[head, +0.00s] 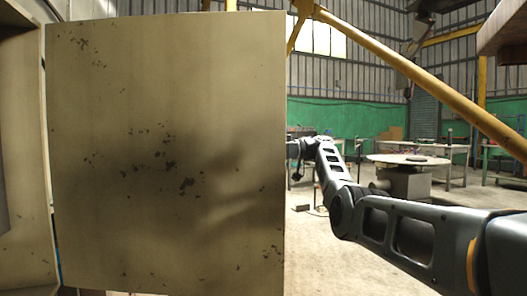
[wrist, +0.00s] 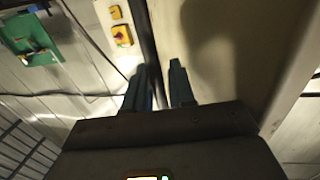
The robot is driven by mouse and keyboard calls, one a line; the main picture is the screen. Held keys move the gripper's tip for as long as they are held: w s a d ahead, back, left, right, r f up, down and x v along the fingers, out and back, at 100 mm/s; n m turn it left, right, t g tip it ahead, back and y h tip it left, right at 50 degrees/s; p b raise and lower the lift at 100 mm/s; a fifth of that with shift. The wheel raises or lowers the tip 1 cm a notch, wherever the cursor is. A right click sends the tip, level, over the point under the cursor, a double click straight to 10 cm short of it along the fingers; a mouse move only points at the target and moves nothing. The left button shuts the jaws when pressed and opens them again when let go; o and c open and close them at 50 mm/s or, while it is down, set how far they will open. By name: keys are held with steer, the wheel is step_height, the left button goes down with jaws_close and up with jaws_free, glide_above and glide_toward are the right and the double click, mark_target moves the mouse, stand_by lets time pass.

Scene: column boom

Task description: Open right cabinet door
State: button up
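The cabinet door (head: 165,150) is a worn beige panel with dark chipped spots, filling the left half of the head view. A pale door-like panel (wrist: 225,45) also fills the upper right of the wrist view, with a shadow on it. My arm reaches from the lower right to beside the door's right edge, and my gripper is hidden in the head view. In the wrist view my gripper (wrist: 160,80) has its two fingers apart, with a dark strip (wrist: 148,35) along the panel's edge running down between them. Contact with it cannot be told. No handle is clearly visible.
The cabinet frame (head: 25,200) stands at the far left beside the door. A yellow slanted beam (head: 430,80) crosses the upper right. A round table (head: 408,161) and benches stand farther back. Yellow switch boxes (wrist: 121,34) show on a surface in the wrist view. Floor is open right of the door.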

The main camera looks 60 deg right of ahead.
steer(key=shift+o, duration=0.3)
steer(key=shift+s+d, duration=0.2)
steer(key=shift+s+d, duration=0.15)
steer(key=v, duration=0.7)
steer(key=shift+s, duration=0.2)
steer(key=shift+c, duration=0.3)
